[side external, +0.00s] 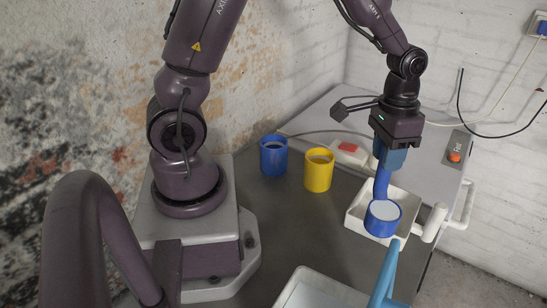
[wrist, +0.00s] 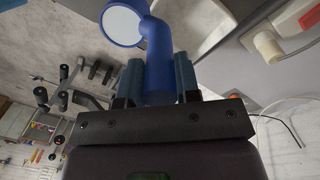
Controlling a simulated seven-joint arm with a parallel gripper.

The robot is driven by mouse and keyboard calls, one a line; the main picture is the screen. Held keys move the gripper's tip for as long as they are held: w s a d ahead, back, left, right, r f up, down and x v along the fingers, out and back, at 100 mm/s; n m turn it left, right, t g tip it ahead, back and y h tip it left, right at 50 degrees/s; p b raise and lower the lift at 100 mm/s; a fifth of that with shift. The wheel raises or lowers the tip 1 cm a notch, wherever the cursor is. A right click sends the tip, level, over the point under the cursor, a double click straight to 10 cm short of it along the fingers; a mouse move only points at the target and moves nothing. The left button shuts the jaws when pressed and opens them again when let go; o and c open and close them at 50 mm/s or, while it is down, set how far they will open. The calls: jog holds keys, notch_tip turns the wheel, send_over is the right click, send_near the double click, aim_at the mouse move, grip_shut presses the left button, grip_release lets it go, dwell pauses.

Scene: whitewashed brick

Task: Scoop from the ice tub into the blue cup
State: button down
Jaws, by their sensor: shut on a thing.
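My gripper (side external: 390,158) is shut on the upright handle of a blue scoop (side external: 382,188). In the wrist view, the scoop (wrist: 157,60) sits between my two fingers, and its round bowl shows a pale white surface. I cannot tell whether that is ice or a white lining. The bowl hangs over a white tub (side external: 354,222) at the right of the table; whether it touches the tub is unclear. The blue cup (side external: 273,158) stands upright left of the tub, with its inside mostly hidden.
A yellow cup (side external: 318,172) stands between the blue cup and the white tub. Another pale container (side external: 318,291) is at the front, with a light blue bar (side external: 384,276) beside it. A red button box (side external: 349,148) and cables lie behind. Dark table is clear in the middle.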

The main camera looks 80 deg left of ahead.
dwell(0.4)
jog(key=s+a+r+n+y, duration=0.1)
jog(key=s+a+r+n, duration=0.3)
jog(key=a, duration=0.6)
jog(key=s+a+r+n, duration=0.4)
jog(key=a, duration=0.5)
jog(key=s+a+r+n+g, duration=0.1)
jog(key=s+a+n, duration=0.2)
jog(key=s+n, duration=0.4)
jog(key=s+a+r+n, duration=0.2)
jog(key=s+a+n, duration=0.25)
jog(key=s, duration=0.45)
jog(key=w+d+f+g, duration=0.1)
jog(key=w+f+g, duration=0.2)
jog(key=f, duration=0.4)
jog(key=shift+w+g+y, duration=0.25)
jog(key=shift+g+y, duration=0.05)
jog(key=shift+g, duration=0.2)
jog(key=shift+d, duration=0.1)
jog(key=shift+f, duration=0.4)
